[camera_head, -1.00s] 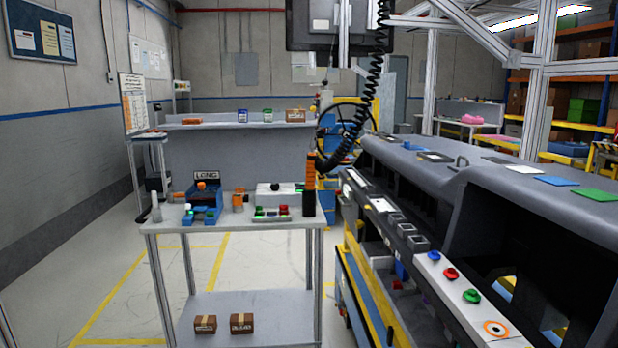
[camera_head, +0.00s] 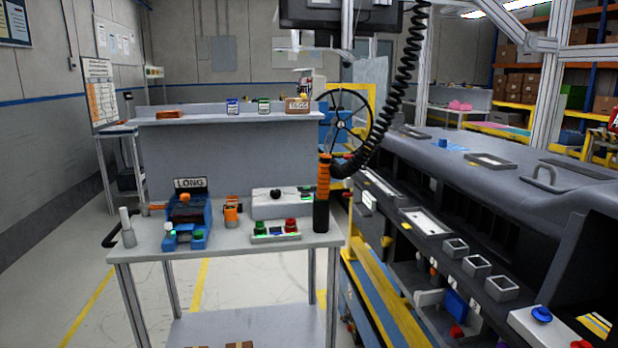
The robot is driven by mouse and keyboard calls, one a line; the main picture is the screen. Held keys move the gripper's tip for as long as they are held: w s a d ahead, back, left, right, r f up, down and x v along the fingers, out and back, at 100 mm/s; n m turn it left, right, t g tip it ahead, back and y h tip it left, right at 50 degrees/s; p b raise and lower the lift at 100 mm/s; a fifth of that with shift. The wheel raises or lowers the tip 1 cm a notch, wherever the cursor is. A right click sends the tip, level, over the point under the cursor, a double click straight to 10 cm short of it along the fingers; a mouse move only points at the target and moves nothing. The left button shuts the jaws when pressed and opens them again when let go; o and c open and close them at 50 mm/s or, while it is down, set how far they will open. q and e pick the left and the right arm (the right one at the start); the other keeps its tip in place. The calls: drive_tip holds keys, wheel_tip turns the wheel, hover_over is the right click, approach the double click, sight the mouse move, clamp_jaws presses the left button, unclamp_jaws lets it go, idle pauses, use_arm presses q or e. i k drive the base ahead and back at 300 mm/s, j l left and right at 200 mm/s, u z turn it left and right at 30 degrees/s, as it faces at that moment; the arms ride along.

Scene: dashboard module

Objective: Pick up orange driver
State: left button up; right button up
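The orange driver (camera_head: 322,182) stands upright at the right end of the small grey table (camera_head: 240,243). Its upper part is orange and its lower part is black. A black coiled cable (camera_head: 399,85) runs from its top up to the overhead frame. Neither of my grippers shows in the head view.
On the same table are a blue fixture (camera_head: 187,218) by a LONG sign, a small orange tool (camera_head: 232,211), a white box (camera_head: 281,203) and a button panel (camera_head: 275,230). The long grey dashboard module (camera_head: 480,178) stands at the right. Floor left of the table is clear.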

sight(323, 175)
drive_tip(key=i+j, duration=0.3)
drive_tip(key=i, duration=0.2)
drive_tip(key=i+j, duration=0.35)
drive_tip(key=i, duration=0.15)
